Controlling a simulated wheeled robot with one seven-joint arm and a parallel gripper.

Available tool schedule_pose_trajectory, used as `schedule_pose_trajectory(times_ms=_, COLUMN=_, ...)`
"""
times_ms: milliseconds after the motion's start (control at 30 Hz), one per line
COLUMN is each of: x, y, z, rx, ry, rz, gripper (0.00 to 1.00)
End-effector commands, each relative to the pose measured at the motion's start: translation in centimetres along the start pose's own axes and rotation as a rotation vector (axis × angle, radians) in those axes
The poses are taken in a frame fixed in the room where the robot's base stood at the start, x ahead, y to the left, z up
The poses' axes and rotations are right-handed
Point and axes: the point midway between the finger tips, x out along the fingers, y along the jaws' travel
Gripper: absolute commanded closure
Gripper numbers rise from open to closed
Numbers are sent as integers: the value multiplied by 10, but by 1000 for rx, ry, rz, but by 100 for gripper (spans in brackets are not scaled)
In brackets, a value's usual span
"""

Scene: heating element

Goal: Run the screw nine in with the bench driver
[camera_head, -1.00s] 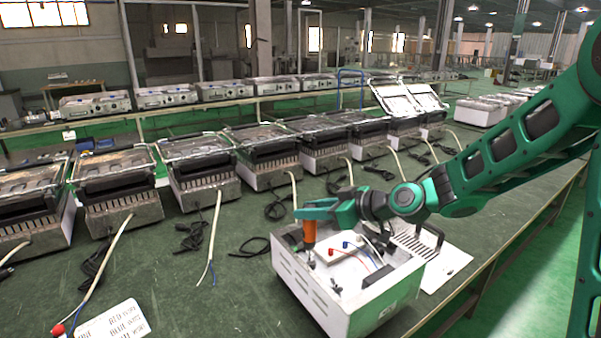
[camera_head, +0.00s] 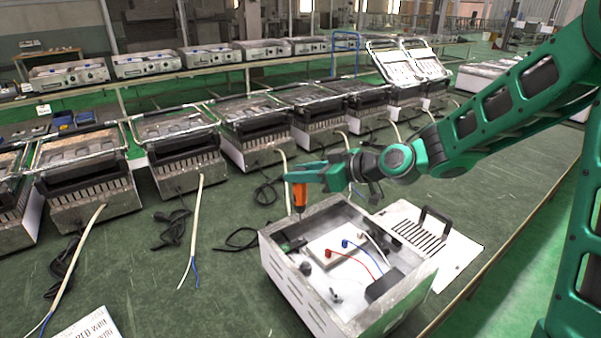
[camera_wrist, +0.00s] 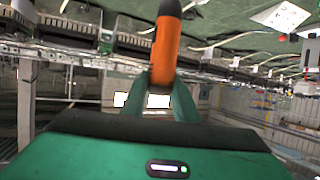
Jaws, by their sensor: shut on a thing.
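My gripper (camera_head: 302,174) is shut on the orange bench driver (camera_head: 299,195), which hangs upright with its thin dark bit down. The driver's orange body (camera_wrist: 165,45) also shows between the fingers in the wrist view. The bit's end appears at the back-left rim of the open metal housing (camera_head: 290,290); I cannot tell whether it is above or behind that rim. Inside the housing are a white block with red and blue terminals (camera_head: 345,243), wires and dark fittings. Screw nine is too small to tell apart, and no screw is clear on the bit.
A slotted white cover plate with a black handle (camera_head: 440,228) lies right of the housing. A row of grill units (camera_head: 175,155) with loose cables stands behind and left. A printed sheet (camera_head: 88,326) lies front left.

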Motion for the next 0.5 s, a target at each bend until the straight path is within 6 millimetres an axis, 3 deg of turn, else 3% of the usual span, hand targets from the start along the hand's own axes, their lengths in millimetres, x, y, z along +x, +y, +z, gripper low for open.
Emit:
schedule_pose_trajectory(times_ms=167, x=0, y=1, z=3, rx=1, ry=4, rz=1, gripper=100)
schedule_pose_trajectory(times_ms=500, x=10, y=0, z=27, rx=2, ry=3, rz=0, gripper=100)
